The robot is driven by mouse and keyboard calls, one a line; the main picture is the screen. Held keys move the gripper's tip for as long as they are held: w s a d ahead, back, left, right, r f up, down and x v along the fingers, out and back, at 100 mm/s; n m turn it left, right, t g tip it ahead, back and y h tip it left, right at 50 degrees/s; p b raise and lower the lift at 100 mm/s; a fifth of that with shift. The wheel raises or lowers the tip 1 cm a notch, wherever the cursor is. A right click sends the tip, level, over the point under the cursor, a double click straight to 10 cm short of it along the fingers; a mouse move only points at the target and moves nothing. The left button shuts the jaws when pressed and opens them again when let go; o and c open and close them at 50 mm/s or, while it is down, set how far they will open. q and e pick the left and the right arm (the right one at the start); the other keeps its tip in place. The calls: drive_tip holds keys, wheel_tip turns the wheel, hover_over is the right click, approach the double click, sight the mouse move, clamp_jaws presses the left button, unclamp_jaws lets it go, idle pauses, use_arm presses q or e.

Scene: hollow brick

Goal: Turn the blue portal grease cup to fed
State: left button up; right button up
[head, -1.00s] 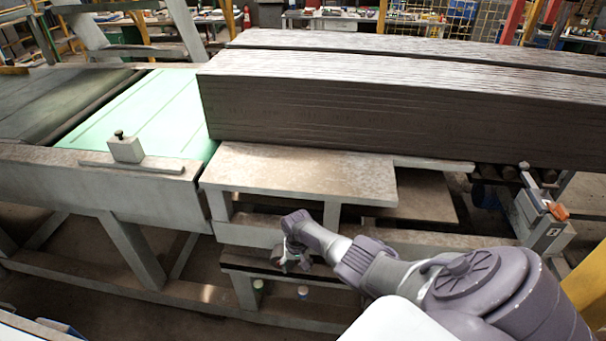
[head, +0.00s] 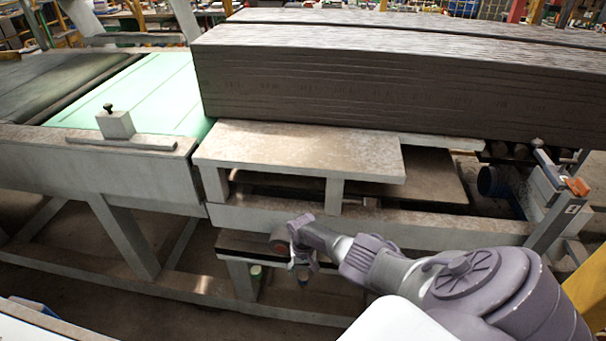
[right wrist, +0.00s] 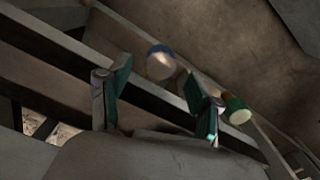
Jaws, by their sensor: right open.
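The blue grease cup (right wrist: 160,62) shows in the right wrist view as a round, pale-faced cap with a blue rim. A second cup, green with a pale face (right wrist: 238,110), sits to its right. In the head view the blue cup (head: 303,273) is small, low under the frame, and partly hidden by my gripper; the green cup (head: 256,271) is to its left. My right gripper (right wrist: 158,70) is open and empty, its green-padded fingers on either side of the blue cup in the picture. It also shows in the head view (head: 299,258). My left gripper is out of view.
A pale metal frame with a flat shelf (head: 295,150) stands above my right gripper. A large dark stack (head: 380,95) rests behind it. A green conveyor bed (head: 140,95) lies at left. A frame beam (right wrist: 70,55) runs close by the fingers.

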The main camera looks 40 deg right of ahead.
sight(303, 276)
wheel_tip(303, 276, down, 4)
drive_tip(key=shift+r+b, duration=0.1)
drive_tip(key=shift+b, duration=1.15)
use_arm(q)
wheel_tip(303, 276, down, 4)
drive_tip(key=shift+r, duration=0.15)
use_arm(e)
drive_tip(key=c, duration=1.1)
drive_tip(key=shift+c, duration=0.2)
